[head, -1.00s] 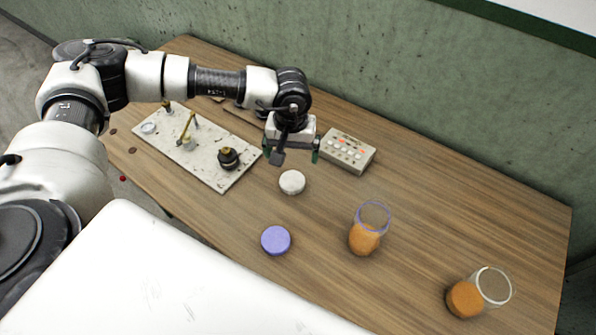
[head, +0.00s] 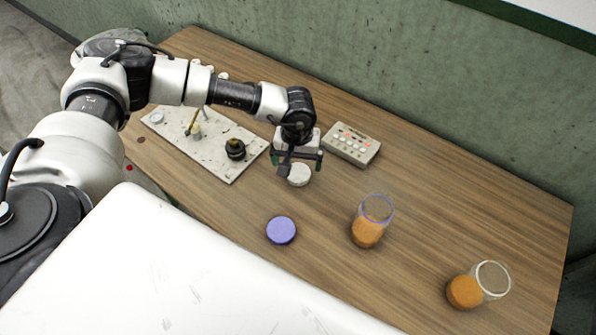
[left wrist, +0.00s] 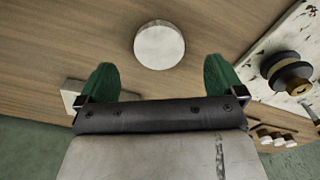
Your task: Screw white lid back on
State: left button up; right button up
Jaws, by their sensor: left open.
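The white lid (head: 298,175) lies flat on the wooden table, partly hidden behind my left gripper in the head view. In the left wrist view the lid (left wrist: 159,45) shows whole, beyond the fingertips and roughly centred between them. My left gripper (head: 299,165) is open and empty, just above the lid and apart from it. Its green fingers (left wrist: 163,80) are spread wide. A clear jar with a white rim and orange contents (head: 478,286) stands open at the right. A similar jar with a purple rim (head: 372,222) stands nearer the middle. My right gripper is not in view.
A purple lid (head: 281,230) lies on the table in front of the white lid. A control box with buttons (head: 351,143) sits behind my gripper. A pale board with fittings (head: 228,172) lies at the left. The table between the jars is clear.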

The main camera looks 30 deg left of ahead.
aim_at(298, 172)
pick_arm(q)
jog(key=shift+f, duration=0.3)
notch_tip(298, 172, down, 4)
jog(key=shift+w+r+p, duration=0.15)
jog(key=shift+r+p, duration=0.05)
jog(key=shift+p, duration=0.7)
jog(key=shift+f, duration=0.5)
jog(key=c, duration=1)
jog(key=shift+r, duration=0.1)
